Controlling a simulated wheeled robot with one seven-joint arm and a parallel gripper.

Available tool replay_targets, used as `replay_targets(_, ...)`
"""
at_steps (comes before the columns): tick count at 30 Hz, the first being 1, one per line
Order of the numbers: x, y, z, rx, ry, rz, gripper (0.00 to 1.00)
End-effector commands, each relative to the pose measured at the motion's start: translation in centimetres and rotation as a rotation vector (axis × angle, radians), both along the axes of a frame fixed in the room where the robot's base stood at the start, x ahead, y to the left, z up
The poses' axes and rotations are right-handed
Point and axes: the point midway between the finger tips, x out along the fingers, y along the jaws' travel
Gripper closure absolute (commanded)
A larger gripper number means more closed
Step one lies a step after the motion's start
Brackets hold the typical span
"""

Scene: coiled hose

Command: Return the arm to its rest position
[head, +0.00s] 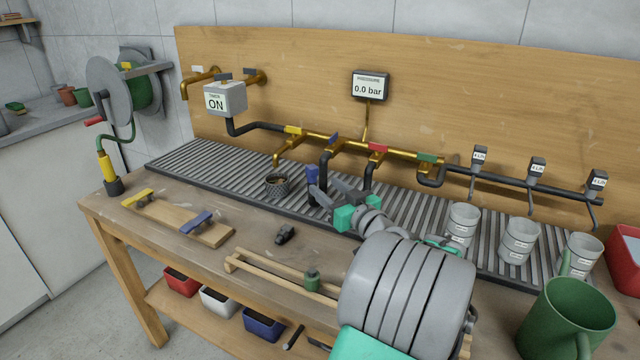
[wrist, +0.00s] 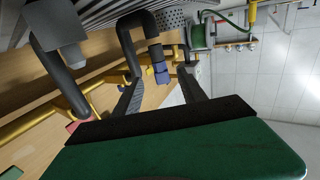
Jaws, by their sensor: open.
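My gripper (head: 331,193) is over the slatted grey tray in the head view, in front of the brass manifold. Its grey fingers are spread, with nothing seen held. In the wrist view my gripper (wrist: 158,85) shows two dark fingers apart above the green palm. A blue fitting (head: 312,175) stands close to the fingertips in the head view. A blue part (wrist: 161,73) shows between the fingertips in the wrist view; I cannot tell whether they touch it. My grey arm reaches in from the lower right.
The brass manifold (head: 345,144) with black pipes is close behind my gripper. White cups (head: 519,240), a green mug (head: 566,318) and a red bin (head: 625,255) stand at the right. A wooden rack (head: 277,273) and a small board (head: 180,222) lie on the bench's front.

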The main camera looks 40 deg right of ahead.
Motion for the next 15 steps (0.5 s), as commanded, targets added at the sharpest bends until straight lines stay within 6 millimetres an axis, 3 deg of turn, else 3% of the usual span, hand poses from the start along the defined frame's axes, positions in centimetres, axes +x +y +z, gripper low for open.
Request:
replay_targets(3, -2.2, 0.3, -0.1, 0.001, 0.0, -0.004, 0.51)
replay_targets(6, -3.1, 0.5, -0.1, 0.001, 0.001, -0.001, 0.51)
replay_targets(15, -3.2, 0.6, -0.1, 0.0, 0.0, 0.001, 0.51)
